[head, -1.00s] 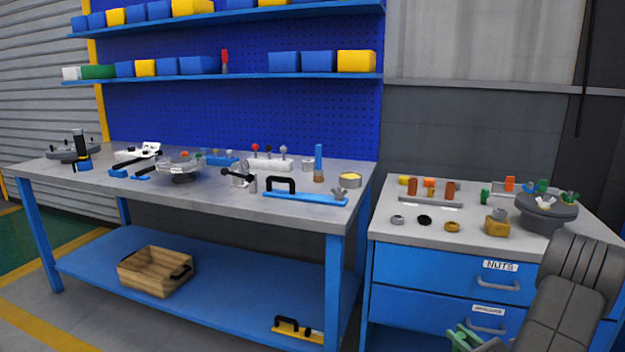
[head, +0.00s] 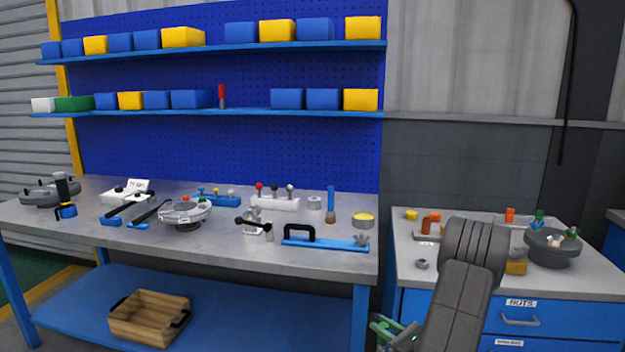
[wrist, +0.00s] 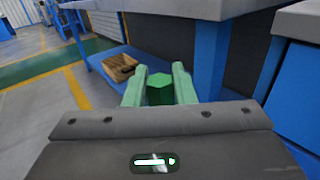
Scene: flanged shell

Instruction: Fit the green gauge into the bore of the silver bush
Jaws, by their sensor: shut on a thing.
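My gripper (wrist: 160,90) is shut on the green gauge (wrist: 160,80), a hexagonal-ended green piece between the two pale green fingers in the wrist view. In the head view my gripper (head: 393,335) is at the bottom edge, low in front of the gap between bench and cabinet, and the gauge cannot be made out there. A small silver ring-like cylinder, apparently the silver bush (head: 314,203), stands upright towards the back right of the grey bench top. My gripper is well apart from it, lower and nearer the camera.
On the bench (head: 90,231), a blue bar with a black handle (head: 325,241) lies in front of the bush. A blue-handled brush (head: 331,204) and a yellow-topped tin (head: 363,219) stand to its right. The drawer cabinet (head: 590,287) is partly hidden by my arm. A wooden crate (head: 149,317) sits below.

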